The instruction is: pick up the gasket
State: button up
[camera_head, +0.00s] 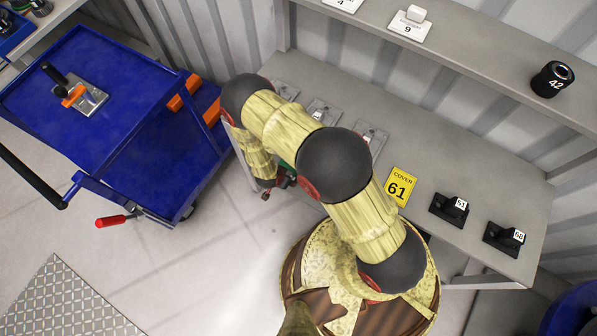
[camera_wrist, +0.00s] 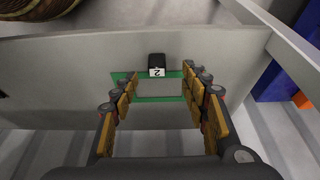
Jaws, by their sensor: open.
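The gasket appears to be a flat green rectangular frame (camera_wrist: 160,100) with a grey middle, lying on the grey bench top (camera_wrist: 60,85). A small black block with a white tag reading 2 (camera_wrist: 157,66) stands at its upper edge in the wrist view. My gripper (camera_wrist: 162,92) is open and empty, its two fingers spread at the left and right ends of the green frame. I cannot tell how far above it the fingertips are. In the head view my arm hides most of this spot, and my gripper (camera_head: 272,184) shows beside the bench edge.
On the bench are a yellow cover sign 61 (camera_head: 399,187), black holders tagged 51 (camera_head: 449,207) and 68 (camera_head: 504,237), and grey plates (camera_head: 323,113). A shelf above holds a black socket 42 (camera_head: 552,79). A blue cart (camera_head: 120,75) stands left; open floor lies before it.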

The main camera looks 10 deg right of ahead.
jog(key=b+x, duration=0.1)
jog(key=x, duration=0.1)
jog(key=b+x, duration=0.1)
jog(key=x, duration=0.2)
jog(key=b+x, duration=0.1)
jog(key=x, duration=0.2)
jog(key=shift+w+d, duration=0.1)
jog(key=shift+d, duration=0.35)
jog(key=shift+c, duration=1.1)
grip_shut()
